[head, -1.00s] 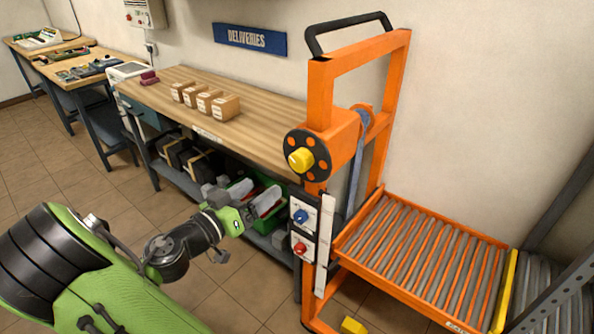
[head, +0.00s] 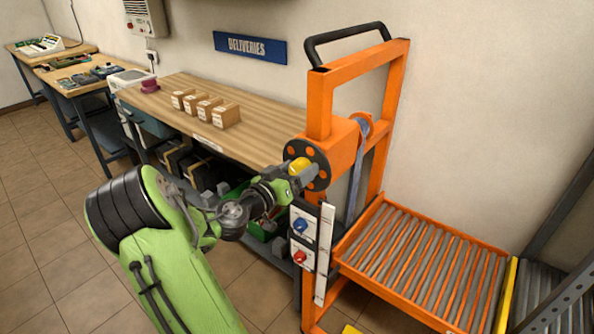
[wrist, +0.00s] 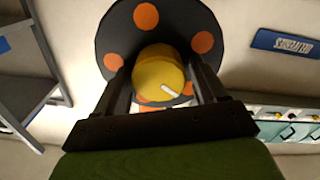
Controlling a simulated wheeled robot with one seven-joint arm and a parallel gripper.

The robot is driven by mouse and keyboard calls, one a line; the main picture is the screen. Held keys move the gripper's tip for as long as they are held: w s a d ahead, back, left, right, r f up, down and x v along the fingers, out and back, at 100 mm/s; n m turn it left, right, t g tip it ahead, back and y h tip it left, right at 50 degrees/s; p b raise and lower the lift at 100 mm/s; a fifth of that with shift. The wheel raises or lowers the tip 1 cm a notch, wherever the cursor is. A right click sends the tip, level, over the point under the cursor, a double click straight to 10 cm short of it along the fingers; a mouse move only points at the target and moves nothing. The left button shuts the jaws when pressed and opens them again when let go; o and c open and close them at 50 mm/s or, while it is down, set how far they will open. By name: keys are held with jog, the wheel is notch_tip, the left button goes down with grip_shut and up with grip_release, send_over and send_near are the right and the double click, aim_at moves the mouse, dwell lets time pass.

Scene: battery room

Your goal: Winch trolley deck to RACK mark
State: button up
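The orange trolley (head: 318,95) stands at the right with its roller deck (head: 425,262) low. A pale upright strip (head: 325,253) is on the post; no RACK mark is readable.
A panel beside the strip carries a blue knob (head: 299,225) and a red knob (head: 300,257). A wooden bench (head: 260,135) with several small boxes stands behind my arm. A yellow-edged roller section (head: 507,295) adjoins the deck at the right.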

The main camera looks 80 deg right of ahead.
jog(key=c, duration=0.7)
jog(key=n, duration=0.5)
jog(key=shift+w+f, duration=0.1)
jog(key=o, duration=0.9)
jog(key=shift+o, duration=0.2)
jog(key=v, duration=1.5)
jog(key=shift+w+a+p, duration=0.2)
jog(key=shift+a+p, duration=0.1)
jog(key=shift+a, duration=0.05)
